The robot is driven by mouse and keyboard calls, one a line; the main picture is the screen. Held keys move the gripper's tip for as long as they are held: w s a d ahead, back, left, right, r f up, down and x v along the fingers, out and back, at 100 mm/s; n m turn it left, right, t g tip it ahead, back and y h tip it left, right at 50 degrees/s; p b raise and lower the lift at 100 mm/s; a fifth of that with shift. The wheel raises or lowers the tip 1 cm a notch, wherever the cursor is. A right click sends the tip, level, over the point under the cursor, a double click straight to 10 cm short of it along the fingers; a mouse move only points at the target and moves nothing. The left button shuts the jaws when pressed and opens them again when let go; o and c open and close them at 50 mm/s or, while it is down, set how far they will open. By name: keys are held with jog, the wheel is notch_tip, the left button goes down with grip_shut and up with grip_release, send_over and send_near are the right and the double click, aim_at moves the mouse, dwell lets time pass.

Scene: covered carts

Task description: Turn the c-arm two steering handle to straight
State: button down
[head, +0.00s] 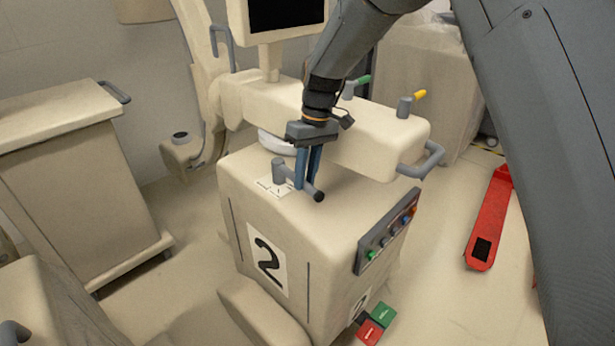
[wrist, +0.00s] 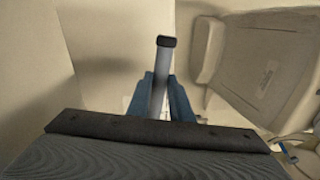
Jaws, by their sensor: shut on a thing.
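The c-arm cart marked 2 (head: 222,225) stands in the middle of the head view. Its grey steering handle (head: 281,173) rises from a white label plate on the cart's top and has a lever with a black end, pointing to the lower right. My gripper (head: 307,186) reaches down from above, with its blue fingers around the lever. In the wrist view, the lever (wrist: 159,80) runs up between the blue fingers of my gripper (wrist: 160,95), with its dark tip beyond them. The fingers are shut on it. The marks on the label are partly hidden.
A cream beam with a grey push handle (head: 424,160), a green lever (head: 362,80) and a yellow lever (head: 418,94) is behind my gripper. A monitor (head: 285,18) stands above. A control panel (head: 388,232) is on the cart's side. A covered cart (head: 70,150) stands left.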

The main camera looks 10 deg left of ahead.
jog(key=c, duration=1.6)
grip_release()
jog(key=shift+w+d+r+b, duration=0.2)
jog(key=shift+r+b, duration=0.1)
jog(key=shift+r, duration=1)
jog(key=shift+w+d+r+b, duration=0.15)
jog(key=shift+r+b, duration=0.1)
jog(key=shift+r, duration=1.05)
jog(key=shift+w+d+r+b, duration=0.1)
jog(key=shift+w+r+b, duration=0.15)
jog(key=shift+r, duration=1.05)
